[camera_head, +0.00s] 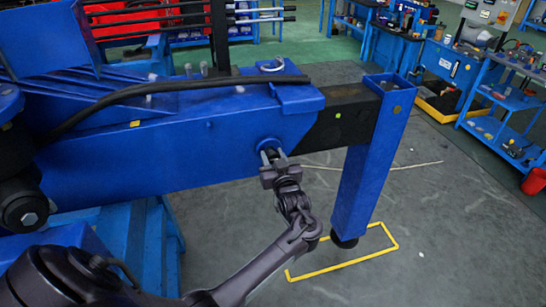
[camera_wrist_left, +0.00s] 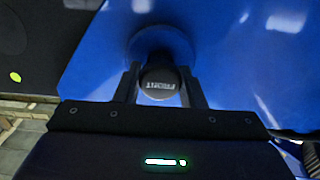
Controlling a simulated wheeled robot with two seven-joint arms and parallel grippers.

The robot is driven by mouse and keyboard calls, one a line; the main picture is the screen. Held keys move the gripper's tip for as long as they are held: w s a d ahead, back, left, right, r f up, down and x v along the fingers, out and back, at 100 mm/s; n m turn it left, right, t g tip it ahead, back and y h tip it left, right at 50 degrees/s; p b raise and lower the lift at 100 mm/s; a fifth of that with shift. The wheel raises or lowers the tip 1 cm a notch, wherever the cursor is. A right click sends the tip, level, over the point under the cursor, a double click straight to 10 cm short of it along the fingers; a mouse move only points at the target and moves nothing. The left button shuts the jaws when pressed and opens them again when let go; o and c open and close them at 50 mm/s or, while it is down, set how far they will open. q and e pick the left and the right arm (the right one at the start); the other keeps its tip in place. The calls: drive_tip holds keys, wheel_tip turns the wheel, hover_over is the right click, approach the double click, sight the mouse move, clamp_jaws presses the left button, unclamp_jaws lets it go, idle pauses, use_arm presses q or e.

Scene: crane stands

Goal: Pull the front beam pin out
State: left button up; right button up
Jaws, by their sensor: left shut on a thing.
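The front beam pin (camera_wrist_left: 160,82) shows in the left wrist view as a dark round head with raised lettering, set in the side of the blue beam. The beam (camera_head: 190,155) runs across the head view from the left. My left gripper (camera_head: 270,156) is at the pin near the beam's right end. In the left wrist view the gripper (camera_wrist_left: 160,88) has one finger on each side of the pin head and is shut on it. Most of the pin's shaft is hidden. My right gripper is not in view.
A black inner beam (camera_head: 340,120) joins the blue beam to an upright blue leg (camera_head: 365,165). A yellow rectangle (camera_head: 345,264) is marked on the grey floor below. Blue workbenches (camera_head: 450,65) and a red bucket (camera_head: 535,182) stand at the right. The floor between is mostly clear.

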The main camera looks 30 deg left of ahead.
use_arm(q)
drive_tip(key=shift+s+d, duration=0.25)
drive_tip(key=shift+d, duration=0.1)
clamp_jaws()
drive_tip(key=p+v, duration=0.1)
drive_tip(key=v, duration=0.3)
drive_tip(key=shift+p, duration=0.4)
drive_tip(key=shift+a+f, duration=0.1)
drive_tip(key=shift+f, duration=0.05)
drive_tip(key=o, duration=1.1)
unclamp_jaws()
drive_tip(key=shift+s+r, duration=0.15)
drive_tip(key=shift+r, duration=0.05)
drive_tip(key=b, duration=0.2)
approach(274, 158)
drive_tip(key=shift+v, duration=1.15)
